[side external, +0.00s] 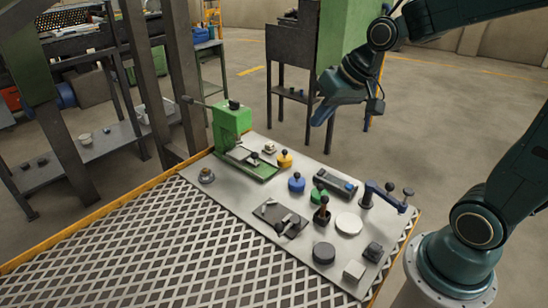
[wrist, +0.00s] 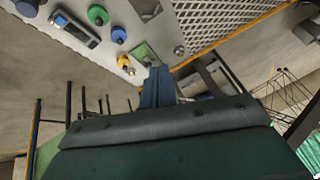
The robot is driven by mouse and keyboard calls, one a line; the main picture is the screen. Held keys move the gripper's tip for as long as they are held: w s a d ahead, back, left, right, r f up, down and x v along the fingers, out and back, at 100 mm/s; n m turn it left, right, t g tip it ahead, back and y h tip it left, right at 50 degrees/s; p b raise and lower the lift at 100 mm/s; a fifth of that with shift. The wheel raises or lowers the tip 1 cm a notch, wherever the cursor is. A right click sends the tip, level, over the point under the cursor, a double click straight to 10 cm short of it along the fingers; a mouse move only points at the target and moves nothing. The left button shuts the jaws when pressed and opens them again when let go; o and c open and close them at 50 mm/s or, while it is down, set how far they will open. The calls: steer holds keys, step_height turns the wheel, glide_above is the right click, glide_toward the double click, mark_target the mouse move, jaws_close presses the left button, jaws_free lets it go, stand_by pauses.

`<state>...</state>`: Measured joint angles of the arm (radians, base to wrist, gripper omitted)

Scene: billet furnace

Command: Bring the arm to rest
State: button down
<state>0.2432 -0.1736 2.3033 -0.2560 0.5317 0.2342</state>
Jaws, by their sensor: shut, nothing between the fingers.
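My gripper (side external: 322,115) hangs in the air beyond the far edge of the grey plate (side external: 278,222), well above it, in the side external view. Its fingers are together and hold nothing. In the wrist view the closed blue fingers (wrist: 157,86) show at the middle, with the plate (wrist: 120,18) beyond them. My gripper appears apart from every object. My arm reaches in from the upper right in the side external view.
The plate carries a green press (side external: 231,125), yellow (side external: 285,160) and blue (side external: 296,183) knobbed pieces, a blue lever (side external: 384,196), a white disc (side external: 349,223) and a dark disc (side external: 324,253). A dark stand (side external: 292,75) and green cabinet (side external: 345,35) stand behind my gripper. Open floor lies right.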

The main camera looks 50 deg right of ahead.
steer(key=s+a+r+n+h, duration=0.1)
steer(key=s+a+r+n, duration=0.1)
steer(key=s, duration=1.4)
steer(key=shift+a+r+n, duration=0.15)
steer(key=shift+r+n, duration=0.5)
steer(key=shift+n, duration=0.05)
steer(key=shift+w, duration=0.1)
